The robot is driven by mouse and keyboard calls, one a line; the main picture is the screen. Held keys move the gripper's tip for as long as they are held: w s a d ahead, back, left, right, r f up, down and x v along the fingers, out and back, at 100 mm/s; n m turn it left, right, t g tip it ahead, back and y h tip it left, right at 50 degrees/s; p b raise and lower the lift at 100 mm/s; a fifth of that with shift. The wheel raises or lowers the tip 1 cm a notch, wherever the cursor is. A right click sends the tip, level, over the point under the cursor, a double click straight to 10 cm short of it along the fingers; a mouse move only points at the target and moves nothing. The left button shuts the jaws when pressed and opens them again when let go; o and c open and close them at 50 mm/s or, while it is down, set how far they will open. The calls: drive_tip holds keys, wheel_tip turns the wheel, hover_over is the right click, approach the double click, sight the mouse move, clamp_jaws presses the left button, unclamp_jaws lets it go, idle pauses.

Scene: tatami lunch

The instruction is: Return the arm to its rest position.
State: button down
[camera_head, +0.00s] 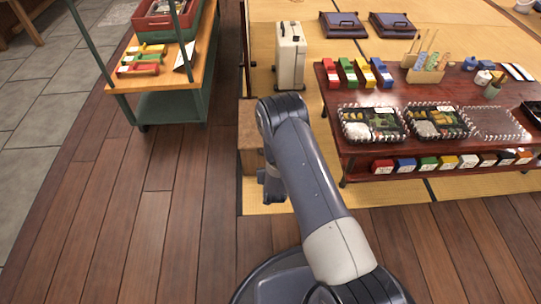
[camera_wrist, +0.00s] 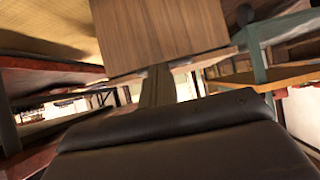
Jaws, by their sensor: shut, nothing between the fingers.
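My arm rises from the base in the head view and bends at a grey elbow, with its far part folded down behind the upper link. My gripper shows in the wrist view (camera_wrist: 157,86) as a narrow dark shape beyond a black body; it is shut and empty. In the head view its fingertips are mostly hidden by the arm. A brown wooden box (camera_head: 249,140) stands at the tatami edge beside the elbow. A wooden surface, probably that box, also shows just beyond the fingers in the wrist view (camera_wrist: 160,32). I cannot tell whether they touch.
A low red table (camera_head: 385,148) with lunch boxes and colored blocks stands at right on the tatami (camera_head: 400,194). A green-legged wooden cart (camera_head: 195,85) stands at left. A pale case (camera_head: 290,57) stands behind the elbow. The plank floor (camera_head: 150,210) at left is clear.

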drive_tip(key=s, duration=0.1)
drive_tip(key=s+f, duration=0.1)
drive_tip(key=s, duration=0.1)
drive_tip(key=shift+s+f+p, duration=0.3)
drive_tip(key=shift+f, duration=0.1)
